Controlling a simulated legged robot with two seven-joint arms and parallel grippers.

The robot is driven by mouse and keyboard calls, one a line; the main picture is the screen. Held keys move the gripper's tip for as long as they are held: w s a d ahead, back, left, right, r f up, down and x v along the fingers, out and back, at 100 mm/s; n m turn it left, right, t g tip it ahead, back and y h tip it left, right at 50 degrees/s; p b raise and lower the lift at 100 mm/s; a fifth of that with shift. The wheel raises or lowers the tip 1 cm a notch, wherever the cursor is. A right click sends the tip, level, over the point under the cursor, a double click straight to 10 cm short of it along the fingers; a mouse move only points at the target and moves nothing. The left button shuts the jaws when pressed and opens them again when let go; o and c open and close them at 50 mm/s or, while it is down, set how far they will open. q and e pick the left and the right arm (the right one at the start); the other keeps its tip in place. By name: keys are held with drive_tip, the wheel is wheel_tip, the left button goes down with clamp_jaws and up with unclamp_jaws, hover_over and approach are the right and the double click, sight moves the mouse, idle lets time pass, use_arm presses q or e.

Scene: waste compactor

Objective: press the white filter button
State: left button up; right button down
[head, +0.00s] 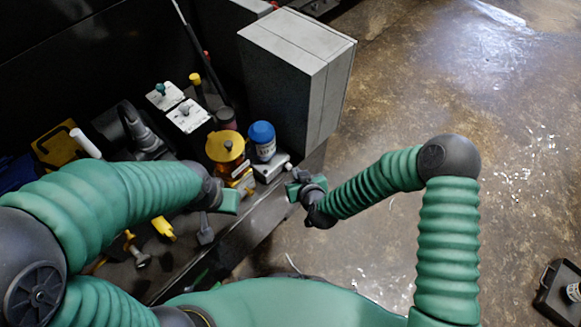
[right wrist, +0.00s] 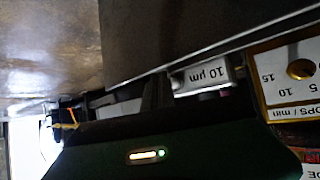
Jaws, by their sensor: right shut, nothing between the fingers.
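A small white filter block (head: 271,168) sits at the panel's right end, below a blue-capped bottle. In the right wrist view a white piece marked "10 µm" (right wrist: 203,76) shows upside down; I cannot make out a separate button face. My right gripper (head: 291,190) is shut and empty, just below and right of the white block, apart from it as far as I can tell. My left gripper (head: 226,201) hangs over the panel's front edge to the left; its fingers are too unclear to tell open or shut.
The blue-capped bottle (head: 262,140) and a yellow round gauge (head: 225,148) stand behind and left. A large grey box (head: 295,75) rises behind. White-topped switches (head: 188,115) are farther left. A yellow-edged gauge (right wrist: 290,75) shows in the right wrist view. Open floor lies right.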

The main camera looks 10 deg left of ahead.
drive_tip(key=shift+s+d, duration=0.35)
drive_tip(key=shift+d, duration=0.1)
drive_tip(key=shift+s+d+p, duration=0.25)
drive_tip(key=shift+s+d, duration=0.5)
drive_tip(key=shift+d, duration=0.3)
drive_tip(key=shift+s+d+p, duration=0.2)
drive_tip(key=shift+s+d, duration=0.55)
drive_tip(key=shift+d, duration=0.25)
